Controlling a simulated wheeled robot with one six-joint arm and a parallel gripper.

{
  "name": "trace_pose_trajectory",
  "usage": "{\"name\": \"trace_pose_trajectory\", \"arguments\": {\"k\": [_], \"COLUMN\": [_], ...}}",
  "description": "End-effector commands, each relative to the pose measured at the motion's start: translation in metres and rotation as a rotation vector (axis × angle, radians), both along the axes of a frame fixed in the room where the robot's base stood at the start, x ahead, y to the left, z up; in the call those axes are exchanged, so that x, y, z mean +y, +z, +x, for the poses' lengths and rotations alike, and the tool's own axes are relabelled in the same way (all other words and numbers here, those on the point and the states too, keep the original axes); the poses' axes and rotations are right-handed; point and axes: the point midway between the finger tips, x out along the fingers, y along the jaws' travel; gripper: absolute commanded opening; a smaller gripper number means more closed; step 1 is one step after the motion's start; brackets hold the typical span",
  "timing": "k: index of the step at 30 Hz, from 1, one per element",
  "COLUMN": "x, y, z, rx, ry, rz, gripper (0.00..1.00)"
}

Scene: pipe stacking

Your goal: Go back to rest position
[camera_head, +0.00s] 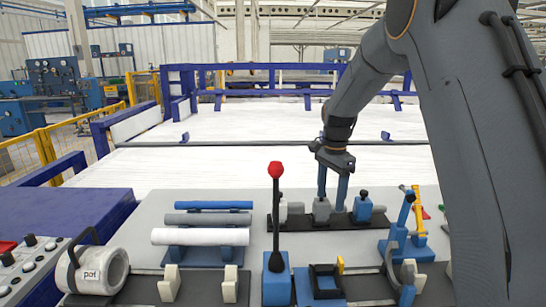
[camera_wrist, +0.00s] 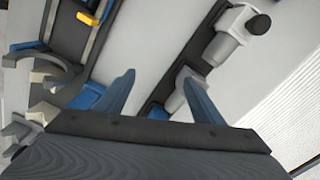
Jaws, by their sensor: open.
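My gripper (camera_head: 332,190) hangs from my arm over the right middle of the grey worktop (camera_head: 256,218), its two blue fingers pointing down. In the wrist view the gripper (camera_wrist: 160,92) is open, with nothing between its fingers. Below and beside it is a row of grey and blue fittings on a black strip. One is a grey fitting (camera_head: 320,209) close to the fingertips; I cannot tell whether they touch. Three pipes lie side by side on a stand to the left: a blue pipe (camera_head: 213,205), a grey pipe (camera_head: 207,219) and a white pipe (camera_head: 200,237).
A red-knobbed lever (camera_head: 275,215) stands upright in front of the gripper. A blue clamp device (camera_head: 405,238) with a yellow handle stands at the right. Blue rails (camera_head: 258,67) stand behind.

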Motion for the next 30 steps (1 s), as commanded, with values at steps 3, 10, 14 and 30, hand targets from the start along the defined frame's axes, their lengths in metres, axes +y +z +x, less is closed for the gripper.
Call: {"name": "trace_pose_trajectory", "arguments": {"k": [3, 10, 14, 30], "x": [0.000, 0.000, 0.001, 0.001], "y": [-0.002, -0.017, -0.029, -0.051], "z": [-0.053, -0.163, -0.229, -0.325], "rx": [-0.005, -0.018, -0.023, -0.028], "ry": [0.198, 0.607, 0.827, 1.146], "rz": [-0.002, -0.012, -0.019, -0.029], "gripper": [0.62, 0.62, 0.62, 0.60]}}
